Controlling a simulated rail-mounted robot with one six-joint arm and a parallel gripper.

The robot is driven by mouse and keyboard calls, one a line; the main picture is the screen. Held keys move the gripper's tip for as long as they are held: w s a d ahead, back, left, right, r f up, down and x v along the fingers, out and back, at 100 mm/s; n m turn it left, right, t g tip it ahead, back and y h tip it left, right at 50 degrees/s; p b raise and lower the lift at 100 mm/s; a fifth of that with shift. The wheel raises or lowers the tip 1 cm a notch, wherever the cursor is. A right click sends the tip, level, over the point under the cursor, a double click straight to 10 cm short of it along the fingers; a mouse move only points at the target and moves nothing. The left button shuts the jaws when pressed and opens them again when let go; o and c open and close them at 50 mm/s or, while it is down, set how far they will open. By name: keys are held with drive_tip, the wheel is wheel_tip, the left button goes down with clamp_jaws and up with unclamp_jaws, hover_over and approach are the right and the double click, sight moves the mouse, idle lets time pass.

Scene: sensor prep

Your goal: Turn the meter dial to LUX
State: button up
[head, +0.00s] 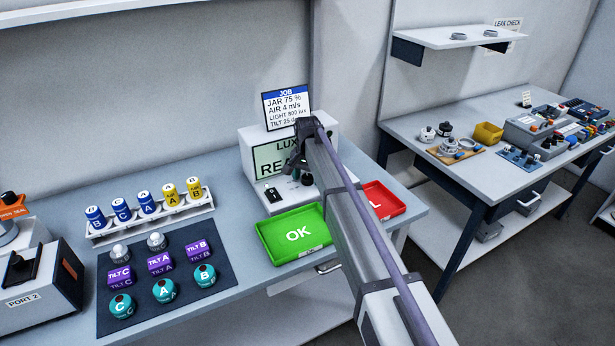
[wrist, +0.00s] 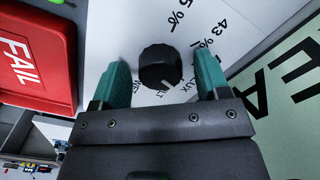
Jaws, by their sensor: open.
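The meter (head: 255,143) is a white box at the back of the bench, partly hidden by my arm. Its green screen (head: 266,160) shows part of a word starting "RE", with "LUX" above. The meter dial (wrist: 160,66) is a black round knob on a white face. A pale pointer line on it points down and slightly right in the wrist view, near the TILT and LUX labels; I cannot tell exactly which. My gripper (head: 298,165) is open. In the wrist view its teal fingers (wrist: 163,76) stand on either side of the dial, with gaps between.
A green OK tray (head: 265,238) and a red FAIL tray (head: 384,196) sit before the meter. A job card (head: 287,106) stands above it. A rack of vials (head: 150,225) and a dark mat (head: 215,278) with sensors lie left. Another bench (head: 410,128) stands right.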

sight(308, 176)
drive_tip(key=shift+r, duration=0.1)
wheel_tip(308, 176, up, 11)
drive_tip(key=p, duration=1.1)
drive_tip(key=shift+f, duration=0.2)
drive_tip(key=s+d+n, duration=0.1)
drive_tip(key=s+d, duration=0.6)
drive_tip(key=s, duration=0.4)
drive_tip(key=s+d+n, duration=0.1)
drive_tip(key=s+d, duration=0.7)
drive_tip(key=s, duration=0.4)
drive_tip(key=s+d+n, duration=0.2)
drive_tip(key=s+d, duration=0.6)
drive_tip(key=s, duration=0.4)
drive_tip(key=shift+d, duration=0.2)
